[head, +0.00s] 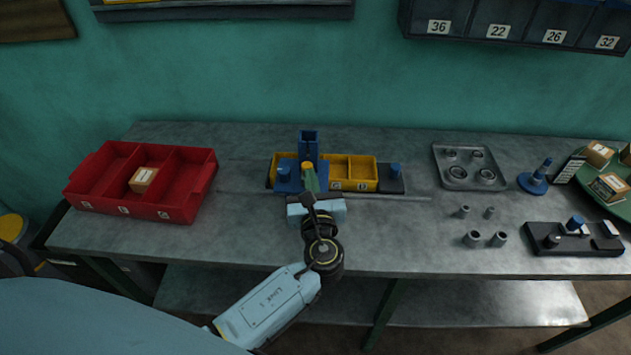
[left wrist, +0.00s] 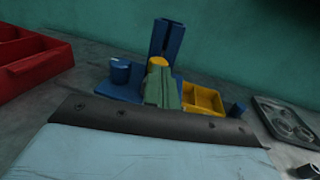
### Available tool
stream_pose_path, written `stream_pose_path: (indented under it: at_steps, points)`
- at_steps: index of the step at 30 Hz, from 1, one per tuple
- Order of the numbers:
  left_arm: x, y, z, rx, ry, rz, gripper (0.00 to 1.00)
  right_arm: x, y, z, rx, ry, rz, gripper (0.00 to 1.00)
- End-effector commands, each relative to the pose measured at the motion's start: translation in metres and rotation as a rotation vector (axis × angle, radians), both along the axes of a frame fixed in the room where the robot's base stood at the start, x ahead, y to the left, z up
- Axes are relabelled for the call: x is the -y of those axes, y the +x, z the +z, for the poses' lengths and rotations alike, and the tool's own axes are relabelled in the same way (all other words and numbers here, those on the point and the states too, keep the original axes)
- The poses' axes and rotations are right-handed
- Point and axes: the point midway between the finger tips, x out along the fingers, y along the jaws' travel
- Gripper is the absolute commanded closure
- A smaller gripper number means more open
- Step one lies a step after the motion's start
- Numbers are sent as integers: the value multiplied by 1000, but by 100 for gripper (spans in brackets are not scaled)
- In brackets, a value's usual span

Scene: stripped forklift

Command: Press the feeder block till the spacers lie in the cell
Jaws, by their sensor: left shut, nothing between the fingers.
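A blue feeder (head: 290,186) with an upright blue channel (head: 308,145) stands at the left part of a yellow divided bin (head: 364,185) on the bench. It also shows in the left wrist view (left wrist: 166,40). My left gripper (head: 309,168) reaches in from the front, its green fingers shut and empty. The fingertips are at a rounded yellow piece (left wrist: 157,62) in front of the channel, which may be the feeder block; I cannot tell whether they touch. My right gripper is not in view.
A red divided bin (head: 192,211) with a small box stands left. At right are a grey tray with rings (head: 459,182), several loose grey cylinders (head: 473,239), a blue stand (head: 533,183) and a black holder (head: 588,246). The bench front between is mostly clear.

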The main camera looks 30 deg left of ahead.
Motion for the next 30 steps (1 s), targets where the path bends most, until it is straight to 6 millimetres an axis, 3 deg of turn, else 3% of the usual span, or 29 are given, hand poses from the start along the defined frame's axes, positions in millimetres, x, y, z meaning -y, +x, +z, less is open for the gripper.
stream_pose_path:
  at_steps: [5,10,13,22,30]
  points:
    - [-1,1,3,7,4,4,100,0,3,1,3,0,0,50]
    - [15,-12,4,3,2,-2,100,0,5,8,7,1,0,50]
    - [30,-25,4,2,1,-8,100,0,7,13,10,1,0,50]
    - [67,-83,-1,0,0,-8,100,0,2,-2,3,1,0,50]
    - [82,-105,1,2,1,-6,100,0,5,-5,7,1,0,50]
